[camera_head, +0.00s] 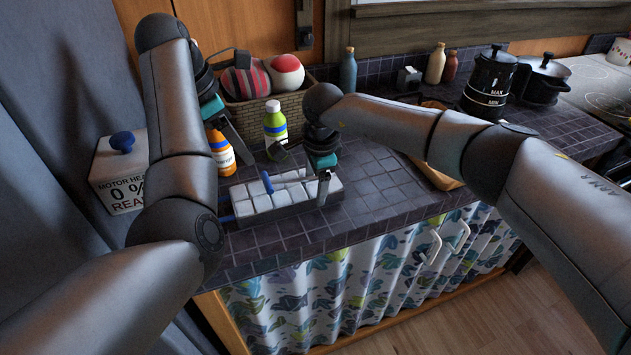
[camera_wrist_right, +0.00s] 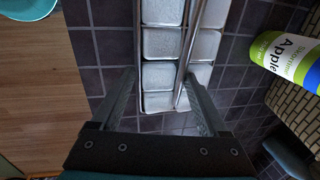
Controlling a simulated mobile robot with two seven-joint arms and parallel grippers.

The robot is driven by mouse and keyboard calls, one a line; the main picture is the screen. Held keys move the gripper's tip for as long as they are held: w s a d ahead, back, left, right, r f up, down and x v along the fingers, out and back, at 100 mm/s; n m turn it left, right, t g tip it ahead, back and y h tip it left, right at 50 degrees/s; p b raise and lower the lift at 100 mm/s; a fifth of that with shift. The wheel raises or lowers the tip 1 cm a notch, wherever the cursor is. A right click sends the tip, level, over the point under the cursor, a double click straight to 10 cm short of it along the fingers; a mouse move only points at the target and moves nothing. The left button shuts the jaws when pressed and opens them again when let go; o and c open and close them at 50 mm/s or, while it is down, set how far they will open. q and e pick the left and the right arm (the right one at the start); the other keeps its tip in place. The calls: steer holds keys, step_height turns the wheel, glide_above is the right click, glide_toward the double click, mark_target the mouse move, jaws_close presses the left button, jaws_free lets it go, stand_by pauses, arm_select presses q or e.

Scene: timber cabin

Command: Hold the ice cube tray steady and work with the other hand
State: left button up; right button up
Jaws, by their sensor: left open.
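The ice cube tray (camera_head: 262,212), filled with white cubes, lies on the dark tiled counter. A thin metal tool with a blue handle (camera_head: 267,183) lies along it; its metal strip crosses the tray in the right wrist view. My right gripper (camera_head: 302,171) is at the tray's right end, fingers apart. In the wrist view its fingers (camera_wrist_right: 160,75) are spread over the tray's end (camera_wrist_right: 158,104), with no clear grip. My left gripper (camera_head: 240,146) is open, above and behind the tray near an orange bottle (camera_head: 221,153); its second finger is hard to make out.
A green-labelled bottle (camera_head: 275,122) stands behind the tray, also in the wrist view (camera_wrist_right: 285,58). A wicker basket (camera_head: 246,118) holds balls. A white box (camera_head: 118,178) with a blue knob is at left. A black pot (camera_head: 546,80) stands far right.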

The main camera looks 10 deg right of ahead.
jaws_close()
stand_by(0.4)
